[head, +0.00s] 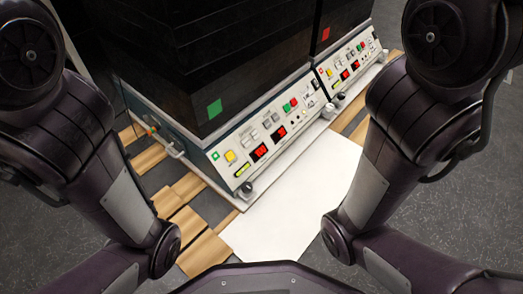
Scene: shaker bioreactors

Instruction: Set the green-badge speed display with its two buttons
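The green badge (214,109) is on the dark front of the left shaker unit. Below it is that unit's slanted white control panel (240,176). The panel has two lit red displays, one nearer the left (260,152) and one further right (281,132). Their digits are too small to read, and I cannot tell which is for speed. Small grey buttons (253,134) sit above the displays, with more grey buttons (270,120) to the right. A yellow button (230,156) is at the panel's left. Neither gripper shows; only my arm links are in view, away from the panel.
A second shaker unit with a red badge (326,34) and a similar panel (349,68) adjoins on the right. Wooden slats (203,247) lie under the units. A white sheet-like surface (297,205) lies clear in front. Knobs protrude low at the front.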

